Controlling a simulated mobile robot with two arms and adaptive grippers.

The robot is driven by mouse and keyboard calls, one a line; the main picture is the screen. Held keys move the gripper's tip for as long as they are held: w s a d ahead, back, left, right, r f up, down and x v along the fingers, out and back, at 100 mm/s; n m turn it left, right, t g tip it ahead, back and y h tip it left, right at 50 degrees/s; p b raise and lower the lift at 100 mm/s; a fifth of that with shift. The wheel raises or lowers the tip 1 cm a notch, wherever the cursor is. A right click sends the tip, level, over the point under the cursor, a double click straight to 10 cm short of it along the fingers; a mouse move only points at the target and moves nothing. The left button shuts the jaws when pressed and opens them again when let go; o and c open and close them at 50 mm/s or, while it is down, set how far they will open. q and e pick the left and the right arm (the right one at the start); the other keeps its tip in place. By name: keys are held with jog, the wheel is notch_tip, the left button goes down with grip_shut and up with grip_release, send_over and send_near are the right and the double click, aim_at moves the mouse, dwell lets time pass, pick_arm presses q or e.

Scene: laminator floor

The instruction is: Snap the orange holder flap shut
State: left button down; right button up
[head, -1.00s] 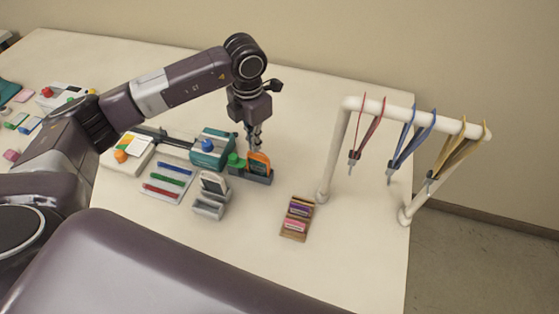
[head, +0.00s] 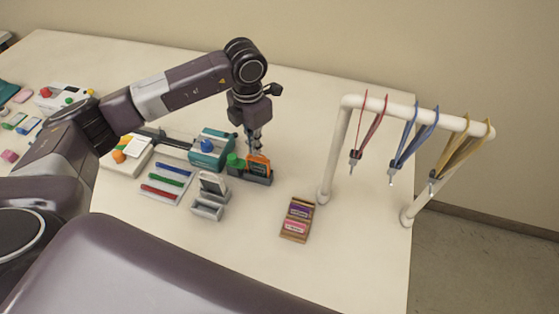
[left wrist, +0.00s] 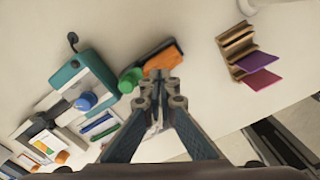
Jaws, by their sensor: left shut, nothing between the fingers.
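The orange holder flap (head: 259,163) stands at the dark grey holder (head: 258,178) near the middle of the table. It also shows in the left wrist view as an orange piece (left wrist: 166,62), just beyond my fingertips. My left gripper (head: 254,150) points straight down, shut and empty, with its fingertips at or just behind the flap's top edge. In the left wrist view my shut left gripper (left wrist: 160,80) covers part of the flap and holder, so I cannot tell whether it touches the flap or whether the flap is latched. My right gripper is not in view.
A green knob (head: 235,161) and a teal machine (head: 211,149) with a blue knob stand close left of the holder. A grey stand (head: 211,196) is in front. A wooden card rack (head: 297,220) and a white lanyard rail (head: 330,150) are to the right.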

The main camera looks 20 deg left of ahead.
pick_arm(q)
jog(key=shift+r, duration=0.15)
notch_tip(320, 180, up, 7)
jog(key=p, duration=0.3)
dwell(0.4)
dwell(0.3)
jog(key=shift+s+f, duration=0.1)
jog(key=shift+f, duration=0.1)
